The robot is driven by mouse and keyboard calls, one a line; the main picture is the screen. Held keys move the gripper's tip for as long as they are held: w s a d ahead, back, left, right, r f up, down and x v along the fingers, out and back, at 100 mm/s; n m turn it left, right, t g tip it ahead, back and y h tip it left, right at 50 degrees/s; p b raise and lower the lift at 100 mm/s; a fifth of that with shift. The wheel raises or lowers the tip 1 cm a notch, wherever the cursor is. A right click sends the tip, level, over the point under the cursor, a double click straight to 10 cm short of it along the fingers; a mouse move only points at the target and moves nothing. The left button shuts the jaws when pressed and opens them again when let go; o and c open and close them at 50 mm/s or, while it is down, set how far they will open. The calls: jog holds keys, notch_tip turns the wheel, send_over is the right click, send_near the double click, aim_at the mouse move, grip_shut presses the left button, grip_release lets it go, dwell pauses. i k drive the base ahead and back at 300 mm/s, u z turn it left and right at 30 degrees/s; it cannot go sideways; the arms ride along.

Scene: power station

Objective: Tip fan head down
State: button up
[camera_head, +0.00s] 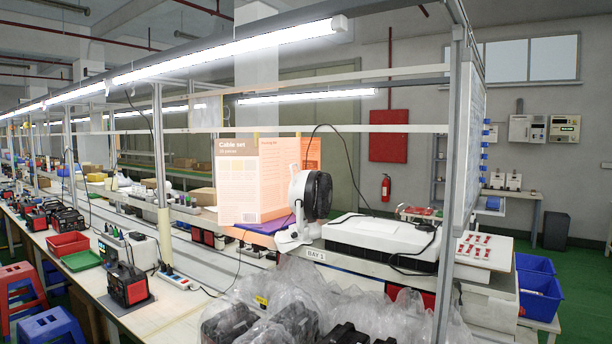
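The fan (306,204) stands on the upper shelf of the workbench, right of the picture's middle. It has a white body and base and a dark round head. The head looks upright and faces to the right. A dark cable arches above it. A box labelled "Cable set" (250,180) stands just left of the fan and looks partly see-through. A white flat machine (382,236) lies right of the fan's base. My gripper is not in view.
A metal post (455,150) rises right of the fan, and a long lamp (230,48) hangs above. Bagged dark items (290,310) fill the front below the shelf. Blue bins (538,285) stand at the right. Green floor is clear at the far right.

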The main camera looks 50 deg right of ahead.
aim_at(303, 186)
jog(key=u, duration=0.65)
jog(key=i, duration=1.6)
jog(key=u, duration=1.15)
jog(key=k, duration=0.15)
jog(key=z, duration=3.1)
